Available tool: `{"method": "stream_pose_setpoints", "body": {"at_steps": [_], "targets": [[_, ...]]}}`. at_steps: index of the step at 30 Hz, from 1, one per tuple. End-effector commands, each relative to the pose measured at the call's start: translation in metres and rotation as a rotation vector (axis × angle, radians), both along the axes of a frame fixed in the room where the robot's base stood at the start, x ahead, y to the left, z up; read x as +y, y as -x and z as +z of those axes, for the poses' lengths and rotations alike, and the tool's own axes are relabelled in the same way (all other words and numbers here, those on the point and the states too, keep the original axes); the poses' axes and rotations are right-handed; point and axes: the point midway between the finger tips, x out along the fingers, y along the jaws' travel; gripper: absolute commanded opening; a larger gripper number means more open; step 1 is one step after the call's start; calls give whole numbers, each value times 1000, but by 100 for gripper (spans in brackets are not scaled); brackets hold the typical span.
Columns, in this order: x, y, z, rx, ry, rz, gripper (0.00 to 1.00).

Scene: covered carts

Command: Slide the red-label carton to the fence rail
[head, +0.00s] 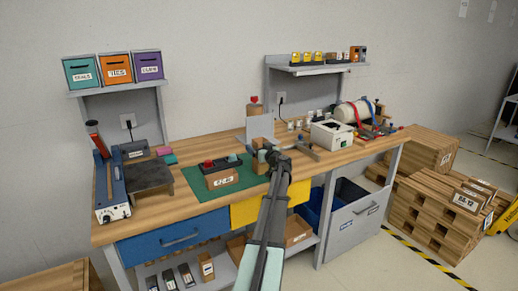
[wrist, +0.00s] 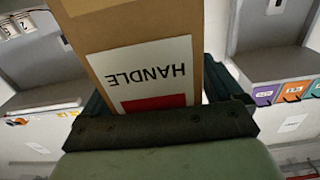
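The red-label carton (wrist: 150,50) fills the middle of the wrist view. It is brown cardboard with a white label reading HANDLE, upside down, and a red patch. My gripper (wrist: 160,95) has a dark finger at each side of the carton, close to its edges. Whether both fingers press on it is unclear. In the head view my gripper (head: 270,152) is over the middle of the bench, just right of the green mat, with a small tan piece of a carton (head: 261,160) showing beside it. I cannot make out a fence rail for certain; a grey bar (head: 305,151) lies right of the gripper.
An upright grey panel (head: 260,127) and a red-capped bottle (head: 255,106) are behind the gripper. A white box (head: 332,134) stands farther right. The wooden bench (head: 150,228) is bare along its front left edge.

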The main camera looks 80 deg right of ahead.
Motion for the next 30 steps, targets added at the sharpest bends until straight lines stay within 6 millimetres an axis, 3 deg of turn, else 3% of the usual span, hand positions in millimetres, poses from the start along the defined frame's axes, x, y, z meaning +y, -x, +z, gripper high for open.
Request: {"method": "stream_pose_setpoints", "body": {"at_steps": [2, 17, 30], "targets": [[0, 0, 0, 0, 0, 0, 86], [0, 0, 0, 0, 0, 0, 38], [-9, 8, 0, 0, 0, -1, 38]]}}
